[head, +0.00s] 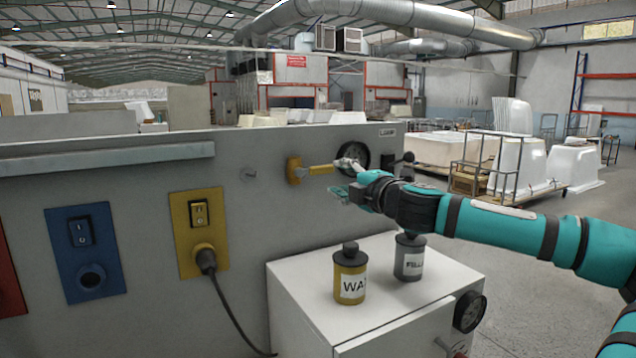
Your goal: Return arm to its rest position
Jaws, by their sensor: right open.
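My right arm comes in from the right, and its teal gripper (344,180) is open in front of the grey panel. Its fingertips are just right of the yellow lever handle (318,170), which points right from its yellow mount (294,171). I cannot tell whether a finger touches the lever's end. No object shows between the fingers. My left gripper is not in view.
A round gauge (357,152) sits behind the gripper. Below, a white cabinet (300,290) carries a yellow canister (350,285) and a grey canister (409,262). A black cable (228,305) hangs from the yellow socket plate (182,235).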

